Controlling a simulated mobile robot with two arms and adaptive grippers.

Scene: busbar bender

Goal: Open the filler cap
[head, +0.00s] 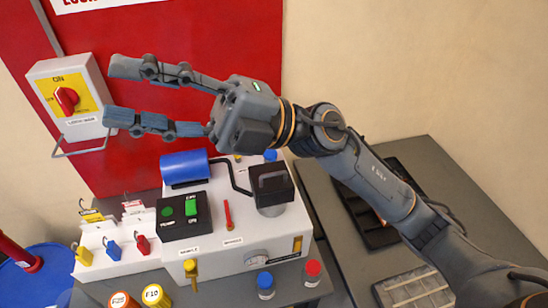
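My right gripper (112,92) reaches in from the right. It is open and empty, its two fingers spread and pointing left, in front of the red panel and above the white machine (225,258). No part is clearly marked as the filler cap. A small blue cap (270,155) shows at the back of the machine, just below my gripper's palm and apart from the fingers. A black block (270,183) stands in front of it. My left gripper is not in view.
A switch box (78,95) with a red knob and wire handle is on the wall near my fingertips. A blue cylinder (185,167) and green-button box (184,215) sit on the machine. Red-capped (313,268) and blue-capped (265,281) bottles stand in front. A padlock rack (118,240) is left.

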